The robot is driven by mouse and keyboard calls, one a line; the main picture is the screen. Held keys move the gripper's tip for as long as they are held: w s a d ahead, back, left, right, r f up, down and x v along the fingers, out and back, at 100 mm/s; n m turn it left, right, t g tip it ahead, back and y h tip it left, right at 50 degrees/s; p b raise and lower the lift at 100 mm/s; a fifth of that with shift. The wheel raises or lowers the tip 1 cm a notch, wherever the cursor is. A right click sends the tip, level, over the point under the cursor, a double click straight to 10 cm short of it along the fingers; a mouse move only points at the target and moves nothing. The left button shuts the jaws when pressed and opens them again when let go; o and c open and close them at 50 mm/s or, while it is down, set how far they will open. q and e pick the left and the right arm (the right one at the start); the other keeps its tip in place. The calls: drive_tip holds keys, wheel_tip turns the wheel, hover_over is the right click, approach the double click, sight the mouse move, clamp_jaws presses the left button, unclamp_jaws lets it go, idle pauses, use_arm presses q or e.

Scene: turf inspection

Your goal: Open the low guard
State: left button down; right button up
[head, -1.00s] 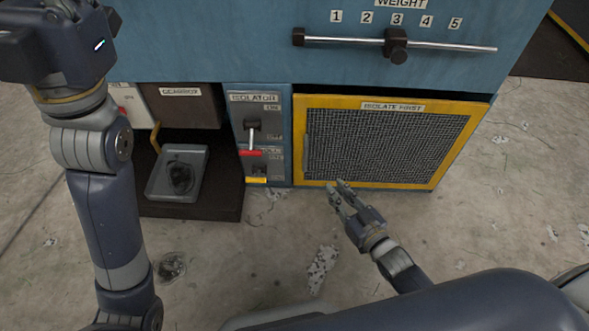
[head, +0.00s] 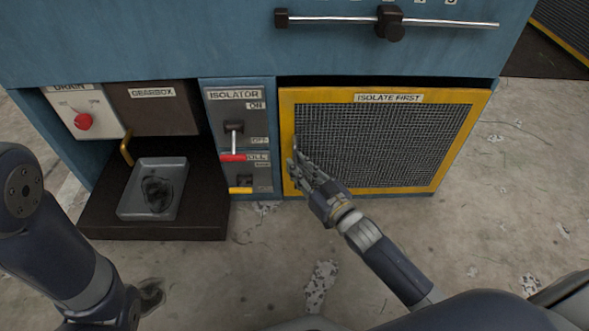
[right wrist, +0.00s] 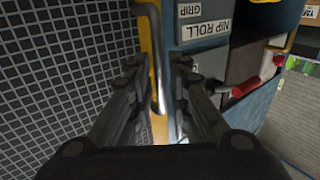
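The low guard (head: 385,192) is a yellow-framed mesh panel labelled "ISOLATE FIRST", at the lower right of the blue machine in the head view. It looks closed. Its grey bar handle (right wrist: 156,40) stands upright on the yellow left frame in the right wrist view. My right gripper (head: 299,162) is at the guard's left edge, by the handle. In the right wrist view its two fingers (right wrist: 160,88) are apart, with the handle between them; I cannot tell whether they touch it.
The isolator lever (head: 233,142) left of the guard points down, toward OFF. A yellow-tipped lever (head: 240,190) sits below it. A grey tray (head: 179,207) stands under the gearbox (head: 150,108). A slider bar (head: 455,23) runs above. The floor before the guard is clear.

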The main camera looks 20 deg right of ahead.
drive_tip(key=shift+b+x, duration=0.35)
drive_tip(key=shift+x, duration=0.7)
clamp_jaws()
drive_tip(key=shift+s, duration=0.1)
